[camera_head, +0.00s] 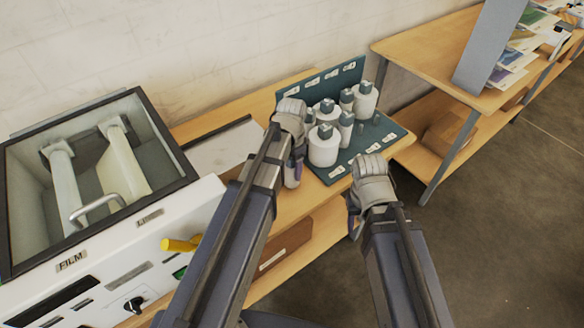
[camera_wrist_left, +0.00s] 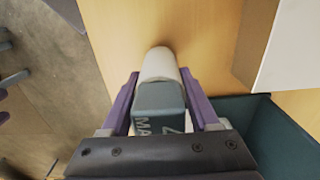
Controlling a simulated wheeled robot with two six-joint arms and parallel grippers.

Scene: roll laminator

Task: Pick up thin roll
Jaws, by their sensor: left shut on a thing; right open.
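My left gripper (camera_head: 294,158) is shut on a thin white roll with a dark grey-green end cap. The roll's lower end (camera_head: 292,180) shows below the gripper in the head view, left of the rack. In the left wrist view the roll (camera_wrist_left: 160,65) lies between the two purple fingers (camera_wrist_left: 160,100), over bare wood, with pale lettering on its cap. Whether it touches the wood cannot be told. My right gripper (camera_head: 360,205) is open and apart from the rolls, in front of the rack's right side; its fingertips are hard to see.
A dark green rack (camera_head: 372,139) holds several white rolls, thick (camera_head: 323,150) and thin (camera_head: 346,120), with labels along its edges. The laminator (camera_head: 120,250) stands at left with its lid frame open and a yellow handle (camera_head: 180,244). A wooden shelf (camera_head: 425,50) is at right.

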